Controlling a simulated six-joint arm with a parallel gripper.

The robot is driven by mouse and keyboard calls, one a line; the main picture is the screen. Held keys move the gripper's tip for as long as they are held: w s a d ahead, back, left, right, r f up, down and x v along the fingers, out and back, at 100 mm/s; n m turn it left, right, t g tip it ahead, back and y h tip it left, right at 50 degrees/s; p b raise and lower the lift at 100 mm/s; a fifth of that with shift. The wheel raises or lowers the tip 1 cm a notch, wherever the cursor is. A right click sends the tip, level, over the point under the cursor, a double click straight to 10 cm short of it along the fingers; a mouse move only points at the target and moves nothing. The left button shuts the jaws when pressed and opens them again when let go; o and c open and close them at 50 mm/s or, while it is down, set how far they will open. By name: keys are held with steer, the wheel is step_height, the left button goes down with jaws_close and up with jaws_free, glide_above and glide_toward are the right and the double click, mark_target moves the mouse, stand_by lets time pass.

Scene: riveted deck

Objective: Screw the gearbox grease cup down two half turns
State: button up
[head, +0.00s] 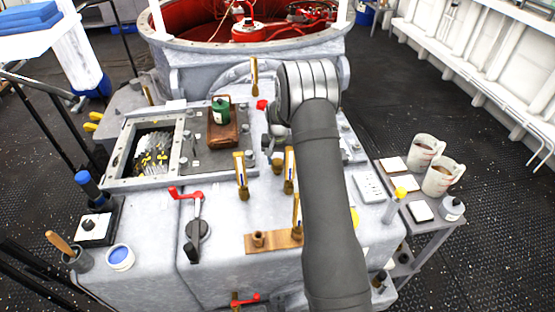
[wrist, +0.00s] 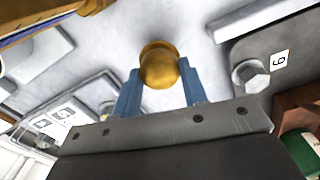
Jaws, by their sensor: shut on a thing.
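The grease cup (wrist: 158,65) is a round brass cap on a pale grey casing in the wrist view. My gripper (wrist: 160,88) has its two blue fingers on either side of it, shut on it. The cup's lower part and thread are hidden. In the head view my grey arm comes down over the gearbox casing (head: 240,270), and the fingers and the gripped cup cannot be made out behind it.
Brass levers (head: 241,176) and a red-handled crank (head: 197,220) stand up from the casing near my arm. A green can (head: 221,109) sits on a brown tray (head: 222,138). A hex bolt (wrist: 250,75) is beside the cup. Mugs (head: 441,177) stand on the right-hand cart.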

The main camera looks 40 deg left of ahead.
mark_target(278, 161)
steer(key=m, duration=0.5)
steer(key=shift+m, duration=2.6)
steer(key=o, duration=1)
steer(key=shift+r, duration=0.1)
step_height(278, 161, up, 17)
steer(key=shift+r, duration=0.15)
